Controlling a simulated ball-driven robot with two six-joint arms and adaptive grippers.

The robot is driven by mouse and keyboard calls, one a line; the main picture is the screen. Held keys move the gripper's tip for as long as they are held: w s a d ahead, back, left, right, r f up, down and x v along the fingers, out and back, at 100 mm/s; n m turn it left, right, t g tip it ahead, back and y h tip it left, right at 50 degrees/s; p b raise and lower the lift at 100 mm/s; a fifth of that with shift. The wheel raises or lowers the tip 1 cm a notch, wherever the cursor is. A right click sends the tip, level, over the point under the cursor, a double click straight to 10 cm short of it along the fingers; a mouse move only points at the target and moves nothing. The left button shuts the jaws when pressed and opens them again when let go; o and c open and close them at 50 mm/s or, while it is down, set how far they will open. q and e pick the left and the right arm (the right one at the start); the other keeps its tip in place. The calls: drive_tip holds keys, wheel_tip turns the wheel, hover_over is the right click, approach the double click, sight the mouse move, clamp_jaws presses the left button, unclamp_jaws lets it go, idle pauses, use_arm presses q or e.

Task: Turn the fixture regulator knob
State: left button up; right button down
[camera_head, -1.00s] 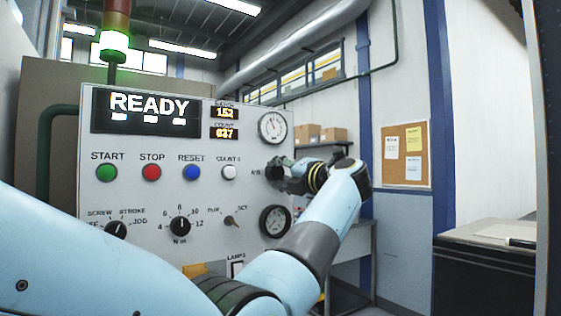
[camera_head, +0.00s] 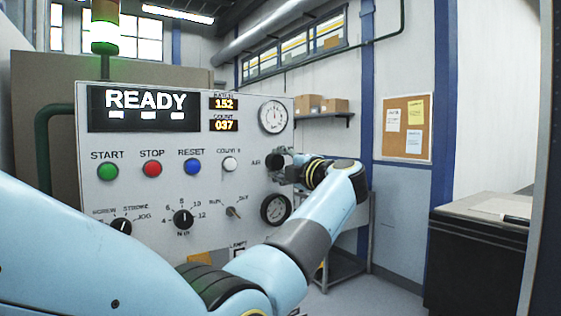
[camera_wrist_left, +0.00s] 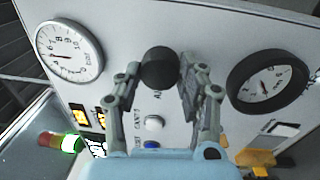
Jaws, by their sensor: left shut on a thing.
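The regulator knob is a dark round knob (camera_head: 273,161) beside the AIR label, on the right part of the grey control panel (camera_head: 75,235). My left gripper (camera_head: 284,167) reaches it from the right and hides part of it in the head view. In the left wrist view the black knob (camera_wrist_left: 160,66) sits between the two fingers of my left gripper (camera_wrist_left: 160,80), which are shut on its sides. The knob's turn angle cannot be read. My right gripper is out of view.
A white gauge (camera_head: 273,117) is above the knob and a black-rimmed gauge (camera_head: 275,208) below it, close to my gripper. Several buttons and selectors lie to the left. A black cabinet (camera_head: 478,265) stands at the right, with open floor between.

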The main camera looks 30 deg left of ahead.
use_arm(q)
drive_tip(key=o, duration=1.2)
drive_tip(key=shift+w, duration=0.1)
drive_tip(key=v, duration=0.7)
drive_tip(key=shift+d, duration=0.25)
drive_tip(key=shift+f, duration=0.1)
